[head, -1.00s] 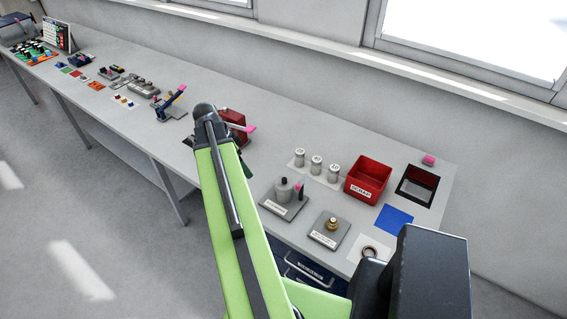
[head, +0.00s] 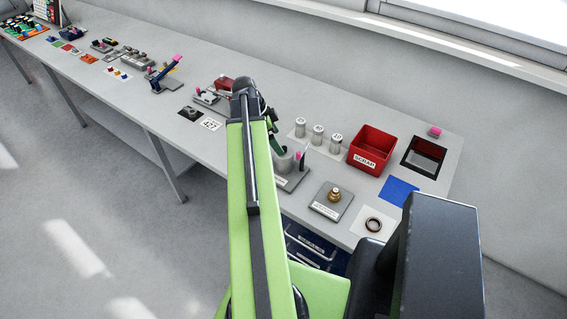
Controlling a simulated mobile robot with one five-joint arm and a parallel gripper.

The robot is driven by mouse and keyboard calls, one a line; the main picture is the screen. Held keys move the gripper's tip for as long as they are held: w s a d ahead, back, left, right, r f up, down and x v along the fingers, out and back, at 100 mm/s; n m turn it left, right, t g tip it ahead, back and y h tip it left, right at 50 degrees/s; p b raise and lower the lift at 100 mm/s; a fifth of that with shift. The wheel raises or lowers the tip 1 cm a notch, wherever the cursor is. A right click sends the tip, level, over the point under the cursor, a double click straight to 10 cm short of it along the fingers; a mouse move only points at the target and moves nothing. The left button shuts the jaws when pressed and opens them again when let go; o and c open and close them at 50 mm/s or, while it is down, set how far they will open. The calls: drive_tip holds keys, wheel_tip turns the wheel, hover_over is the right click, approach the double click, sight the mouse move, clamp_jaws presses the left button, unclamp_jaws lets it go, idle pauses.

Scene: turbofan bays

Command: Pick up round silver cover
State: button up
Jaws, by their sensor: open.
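A round grey-silver piece (head: 284,164), which looks like the cover, sits on a grey labelled plate (head: 293,181) near the bench's front edge. My green arm hides its left part in the head view. A pink-topped post stands just right of it on the same plate. My gripper (head: 275,139) shows only as a dark green part beside the arm's far end, just above and behind the cover. It is open and holds nothing that I can see. Its fingertips are mostly hidden, so I cannot tell whether they touch the cover.
Three silver cylinders (head: 318,135) stand behind the plate. A red SCRAP bin (head: 371,147), a black-framed opening (head: 424,158), a blue square (head: 398,192), a brass part on a plate (head: 334,194) and a ring on white (head: 374,225) lie to the right.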

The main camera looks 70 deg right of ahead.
sight(284, 147)
drive_tip(key=shift+s+d+f, duration=0.1)
drive_tip(key=shift+f, duration=0.2)
drive_tip(key=b+x, duration=0.4)
drive_tip(key=x, duration=0.1)
drive_tip(key=shift+s+d, duration=0.1)
drive_tip(key=shift+s, duration=0.25)
drive_tip(key=shift+r, duration=0.1)
drive_tip(key=c, duration=1.7)
drive_tip(key=shift+r, duration=0.1)
wheel_tip(284, 147, up, 10)
drive_tip(key=p, duration=1)
